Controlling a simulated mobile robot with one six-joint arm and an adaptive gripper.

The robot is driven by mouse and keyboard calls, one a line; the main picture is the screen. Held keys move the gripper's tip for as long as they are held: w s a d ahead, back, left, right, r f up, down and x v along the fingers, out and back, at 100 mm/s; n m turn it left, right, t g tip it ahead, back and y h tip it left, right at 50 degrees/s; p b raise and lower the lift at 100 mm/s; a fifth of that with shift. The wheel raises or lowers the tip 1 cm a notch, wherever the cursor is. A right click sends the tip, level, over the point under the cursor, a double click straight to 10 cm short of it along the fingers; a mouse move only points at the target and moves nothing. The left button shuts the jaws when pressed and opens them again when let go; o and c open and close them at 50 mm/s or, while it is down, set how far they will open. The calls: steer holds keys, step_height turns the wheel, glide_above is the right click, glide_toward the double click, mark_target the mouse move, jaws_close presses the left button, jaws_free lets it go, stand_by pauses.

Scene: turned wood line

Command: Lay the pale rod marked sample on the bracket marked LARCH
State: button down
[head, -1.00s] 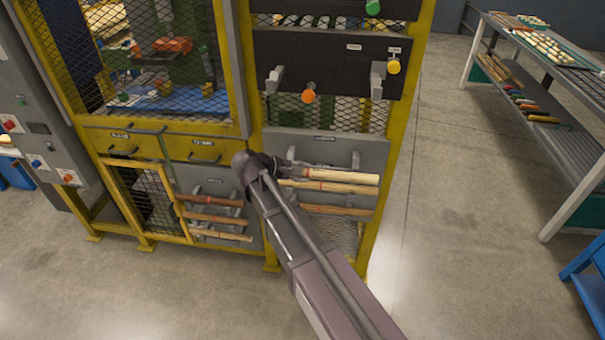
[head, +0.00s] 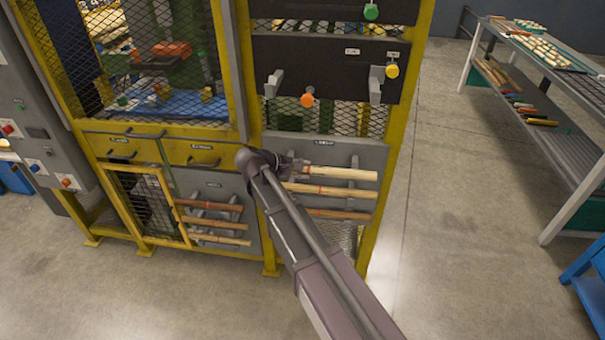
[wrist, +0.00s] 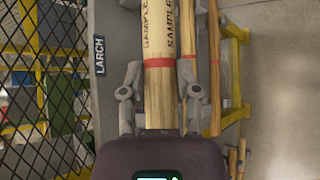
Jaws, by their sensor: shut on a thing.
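The pale rod marked sample (wrist: 158,35), with a red band, lies between the fingers of my gripper (wrist: 160,75) in the wrist view. In the head view the rod (head: 345,174) is level in front of the grey LARCH panel, and my gripper (head: 298,168) is at its left end. The LARCH label (wrist: 100,55) is left of the rod in the wrist view. A grey upper prong of the LARCH bracket (head: 354,161) shows just above the rod. I cannot tell whether rod and bracket touch.
Several rods (head: 215,222) hang on the panel to the left. An empty bracket (head: 376,85) is on the black panel above. Open floor (head: 450,200) is to the right.

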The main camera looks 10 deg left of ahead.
steer(key=w+f+b, duration=0.3)
steer(key=w, duration=0.4)
steer(key=shift+w, duration=0.3)
stand_by(0.6)
steer(key=shift+d, duration=0.1)
jaws_free()
stand_by(1.0)
steer(key=shift+r, duration=0.15)
